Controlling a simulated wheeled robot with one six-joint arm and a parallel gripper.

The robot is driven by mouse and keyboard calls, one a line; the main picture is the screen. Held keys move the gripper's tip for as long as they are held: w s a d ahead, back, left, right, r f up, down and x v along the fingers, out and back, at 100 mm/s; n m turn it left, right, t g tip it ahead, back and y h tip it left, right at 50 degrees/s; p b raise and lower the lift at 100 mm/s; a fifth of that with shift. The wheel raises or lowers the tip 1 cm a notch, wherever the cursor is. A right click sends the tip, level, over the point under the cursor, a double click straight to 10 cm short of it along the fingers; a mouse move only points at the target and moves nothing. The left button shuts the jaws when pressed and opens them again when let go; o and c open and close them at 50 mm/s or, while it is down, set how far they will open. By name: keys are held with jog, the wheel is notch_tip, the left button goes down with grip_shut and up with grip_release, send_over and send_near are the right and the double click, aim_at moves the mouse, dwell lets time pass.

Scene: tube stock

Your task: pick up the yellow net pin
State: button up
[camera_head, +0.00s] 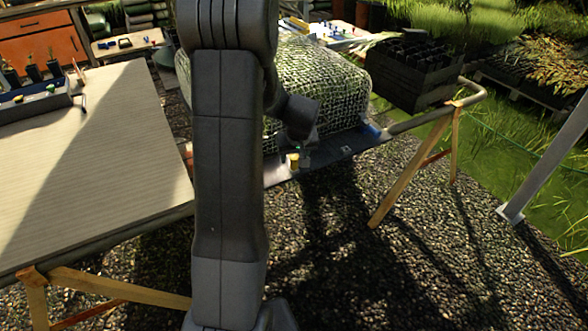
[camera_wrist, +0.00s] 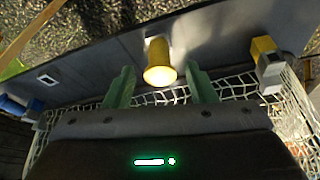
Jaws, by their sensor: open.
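The yellow net pin (camera_wrist: 160,62) stands on a dark grey strip in the wrist view, its round end toward the camera. The two green fingers of my gripper (camera_wrist: 161,67) are spread wide, one to each side of it, with a gap on both sides. How deep the pin sits between the fingers is hard to tell. In the head view a small yellow piece, which looks like the same pin (camera_head: 292,161), shows just below my wrist. My arm hides much of the area around it.
A yellow and grey piece (camera_wrist: 264,52) sits right of the pin by the white net (camera_wrist: 232,86). Blue pieces (camera_wrist: 18,106) lie at the left. A net-covered bundle (camera_head: 330,85), a black crate (camera_head: 412,85) and a pale tabletop (camera_head: 95,165) flank my arm.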

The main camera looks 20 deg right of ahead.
jog(key=shift+w+f, duration=0.3)
jog(key=shift+f, duration=0.35)
jog(key=shift+c, duration=0.4)
jog(key=c, duration=0.9)
notch_tip(320, 180, up, 10)
jog(key=shift+r, duration=0.1)
